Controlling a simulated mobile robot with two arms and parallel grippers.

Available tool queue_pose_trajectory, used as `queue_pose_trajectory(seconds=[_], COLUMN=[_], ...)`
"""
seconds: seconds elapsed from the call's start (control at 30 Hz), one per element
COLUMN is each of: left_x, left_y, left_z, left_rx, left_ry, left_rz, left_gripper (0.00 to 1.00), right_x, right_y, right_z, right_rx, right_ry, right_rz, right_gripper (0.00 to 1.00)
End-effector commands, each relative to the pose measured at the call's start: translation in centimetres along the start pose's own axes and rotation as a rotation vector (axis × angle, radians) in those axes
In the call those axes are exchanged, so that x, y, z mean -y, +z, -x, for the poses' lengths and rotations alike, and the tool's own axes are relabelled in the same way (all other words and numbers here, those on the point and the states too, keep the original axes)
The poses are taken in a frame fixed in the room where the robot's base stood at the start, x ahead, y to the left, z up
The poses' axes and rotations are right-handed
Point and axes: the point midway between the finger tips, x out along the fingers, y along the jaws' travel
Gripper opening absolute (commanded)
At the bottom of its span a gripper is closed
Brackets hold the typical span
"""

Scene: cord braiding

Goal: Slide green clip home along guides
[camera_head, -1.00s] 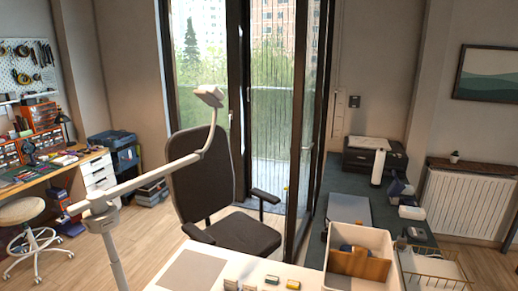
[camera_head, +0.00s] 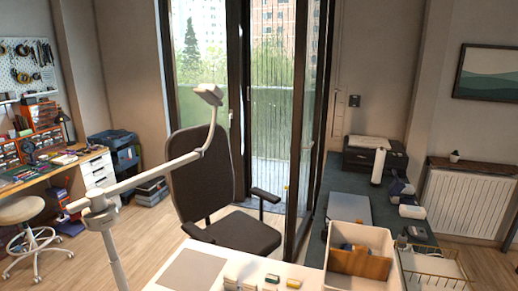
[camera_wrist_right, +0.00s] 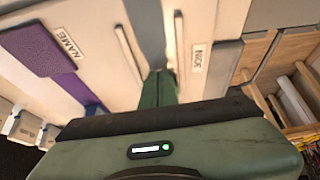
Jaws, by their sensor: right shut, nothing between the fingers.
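In the right wrist view my right gripper (camera_wrist_right: 158,75) is shut, its two green fingers together with nothing between them. Two thin pale strips (camera_wrist_right: 127,56) (camera_wrist_right: 180,40) run on either side of the fingertips and look like guides. I cannot pick out the green clip in the right wrist view. In the head view several small blocks (camera_head: 293,284) stand at the bottom edge on a white table (camera_head: 320,281), too small to tell which is the green clip. My left gripper is not in view.
In the right wrist view a purple block (camera_wrist_right: 38,50) lies left of the fingers, and a wooden compartment box (camera_wrist_right: 297,66) stands at right.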

Motion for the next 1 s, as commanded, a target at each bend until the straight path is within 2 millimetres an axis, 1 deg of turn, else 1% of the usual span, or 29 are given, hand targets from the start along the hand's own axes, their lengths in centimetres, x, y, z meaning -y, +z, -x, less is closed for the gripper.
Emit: queue_pose_trajectory(seconds=[1.0], left_x=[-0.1], left_y=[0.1], left_z=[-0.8], left_rx=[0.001], left_ry=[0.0], left_rz=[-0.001], left_gripper=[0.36], right_x=[0.0], right_y=[-1.9], right_z=[-1.1], right_rx=[0.0], right_ry=[-0.001], right_rz=[0.0], right_gripper=[0.0])
